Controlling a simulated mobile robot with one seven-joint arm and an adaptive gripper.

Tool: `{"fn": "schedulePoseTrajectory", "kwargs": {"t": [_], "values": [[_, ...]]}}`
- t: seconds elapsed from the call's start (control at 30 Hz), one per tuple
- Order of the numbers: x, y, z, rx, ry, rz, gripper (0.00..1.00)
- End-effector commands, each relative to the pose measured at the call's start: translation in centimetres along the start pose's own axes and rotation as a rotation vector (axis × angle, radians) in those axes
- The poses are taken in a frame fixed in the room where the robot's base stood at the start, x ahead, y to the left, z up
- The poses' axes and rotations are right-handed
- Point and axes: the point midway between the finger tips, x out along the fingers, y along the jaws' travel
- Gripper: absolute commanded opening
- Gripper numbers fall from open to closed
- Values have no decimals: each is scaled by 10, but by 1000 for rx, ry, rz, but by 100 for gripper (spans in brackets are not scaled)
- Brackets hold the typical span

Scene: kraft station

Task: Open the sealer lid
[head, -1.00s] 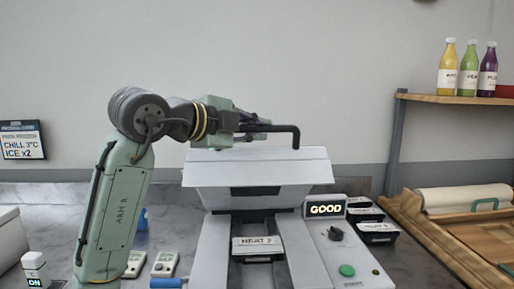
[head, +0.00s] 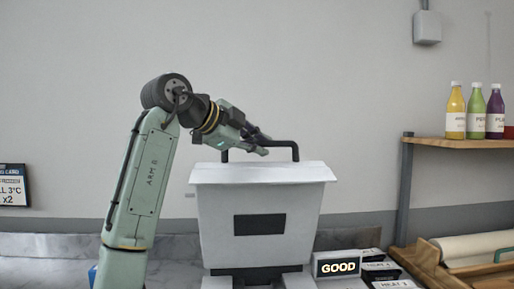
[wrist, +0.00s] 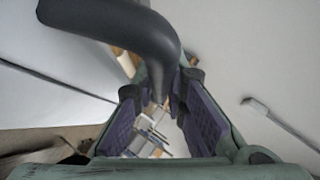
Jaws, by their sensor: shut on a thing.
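The sealer's pale grey lid (head: 300,215) stands steeply raised in the head view, with a dark rectangle on the face toward me. A black bar handle (head: 294,150) rises from its top edge. My gripper (head: 262,143) comes from the left and is shut on the handle. In the wrist view the dark bent handle (wrist: 110,32) runs down between the purple-padded fingers of my gripper (wrist: 157,105); the contact itself is partly hidden. The sealer base (head: 214,283) shows only at the bottom edge.
A lit display reading GOOD (head: 338,267) stands right of the lid, with black labelled trays (head: 383,272) beside it. At right are a wooden shelf (head: 455,143) with several bottles (head: 476,112) and a paper roll (head: 465,248).

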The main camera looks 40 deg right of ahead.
Motion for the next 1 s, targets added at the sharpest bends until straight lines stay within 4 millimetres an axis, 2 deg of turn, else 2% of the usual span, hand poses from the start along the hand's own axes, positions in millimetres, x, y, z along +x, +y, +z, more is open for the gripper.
{"fn": "schedulePoseTrajectory", "kwargs": {"t": [0.27,0.3,0.6,0.87,1.0], "values": [[0,0,0,2,-1,1,0],[0,0,0,2,-1,1,13],[0,0,0,1,-1,0,33],[0,0,0,1,-1,1,33],[-8,0,0,1,-1,-1,33]]}}
